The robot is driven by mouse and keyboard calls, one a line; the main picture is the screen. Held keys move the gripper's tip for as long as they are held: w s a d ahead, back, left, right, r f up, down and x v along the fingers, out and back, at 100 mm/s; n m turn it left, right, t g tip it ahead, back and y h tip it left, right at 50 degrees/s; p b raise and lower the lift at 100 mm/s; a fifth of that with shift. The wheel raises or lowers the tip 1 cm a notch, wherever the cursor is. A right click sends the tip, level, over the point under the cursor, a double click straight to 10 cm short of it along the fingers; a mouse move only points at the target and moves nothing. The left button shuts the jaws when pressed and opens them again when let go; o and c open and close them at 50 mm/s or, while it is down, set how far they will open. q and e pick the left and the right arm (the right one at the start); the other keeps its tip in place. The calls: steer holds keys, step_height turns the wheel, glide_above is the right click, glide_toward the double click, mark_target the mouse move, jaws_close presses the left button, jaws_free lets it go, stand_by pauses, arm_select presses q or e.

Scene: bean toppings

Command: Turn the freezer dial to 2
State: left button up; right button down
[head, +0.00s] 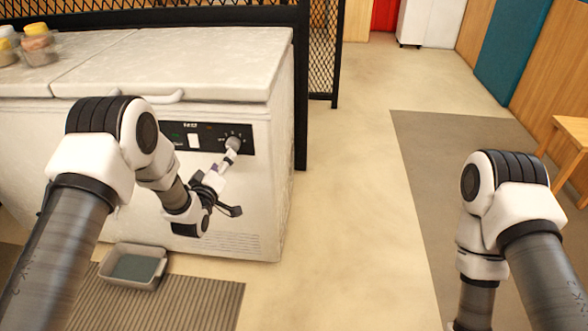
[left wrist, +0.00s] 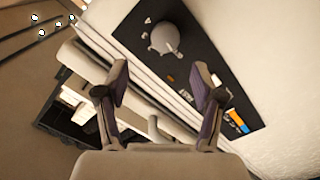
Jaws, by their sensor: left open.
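The white chest freezer (head: 262,190) stands at the left with a black control panel (head: 178,135) on its front. The round grey dial (head: 234,143) is at the panel's right end. In the left wrist view the dial (left wrist: 164,38) sits on the black panel, beyond the fingertips, with a pointer toward the lower right; its numbers are too small to read. My left gripper (head: 222,180) is open and empty in front of the panel, just below the dial. In the left wrist view its fingers (left wrist: 160,80) are spread, apart from the dial. My right gripper is out of view.
Jars (head: 38,44) stand on the freezer lid. A lid handle (head: 165,98) sticks out above the panel. Floor right of the freezer is clear.

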mark_target(231, 147)
arm_select(q)
steer(key=w+b, duration=0.1)
steer(key=w, duration=0.2)
steer(key=w+b, duration=0.1)
steer(key=w, duration=0.1)
steer(key=w+f, duration=0.1)
steer(key=w, duration=0.2)
steer(key=shift+w+d+b, duration=0.1)
steer(key=shift+w+b, duration=0.2)
steer(key=shift+b, duration=0.1)
steer(key=c, duration=1.1)
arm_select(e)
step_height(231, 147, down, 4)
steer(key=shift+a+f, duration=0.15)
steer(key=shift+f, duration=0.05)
